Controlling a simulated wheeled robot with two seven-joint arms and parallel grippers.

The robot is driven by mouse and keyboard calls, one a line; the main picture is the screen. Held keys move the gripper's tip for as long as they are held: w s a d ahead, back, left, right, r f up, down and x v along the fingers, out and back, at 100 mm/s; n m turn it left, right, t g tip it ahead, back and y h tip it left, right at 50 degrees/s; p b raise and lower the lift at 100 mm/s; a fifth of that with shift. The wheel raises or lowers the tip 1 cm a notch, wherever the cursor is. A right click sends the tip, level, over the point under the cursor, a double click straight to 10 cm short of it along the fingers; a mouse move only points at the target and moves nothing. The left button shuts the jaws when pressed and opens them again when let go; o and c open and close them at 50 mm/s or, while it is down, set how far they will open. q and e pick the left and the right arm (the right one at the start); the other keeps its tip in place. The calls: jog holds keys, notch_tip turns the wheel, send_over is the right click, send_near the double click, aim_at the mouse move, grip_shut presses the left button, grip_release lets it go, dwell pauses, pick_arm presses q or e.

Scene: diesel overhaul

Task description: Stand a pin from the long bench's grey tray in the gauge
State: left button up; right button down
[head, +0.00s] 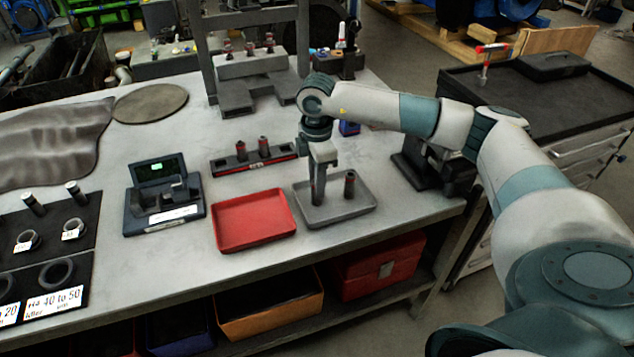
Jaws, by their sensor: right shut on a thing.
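The grey tray (372,207) lies near the front edge of the long bench. One dark pin (350,184) stands upright in it. My right gripper (319,188) points down over the left part of this tray, shut on a pin that is mostly hidden by the fingers; I cannot tell whether that pin touches the tray floor. The gauge (165,203), a dark blue unit with a lit green display and a cradle in front, stands to the left on the bench. Its cradle looks empty. My left gripper is out of view.
A red tray (254,243) lies between the gauge and the grey tray. Behind it is a black rack (231,166) with two upright pins. A dark fixture (432,168) stands right of the grey tray.

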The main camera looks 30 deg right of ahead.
jog(key=shift+r+p, duration=1.3)
jog(key=shift+r, duration=1.1)
jog(key=shift+a, duration=0.1)
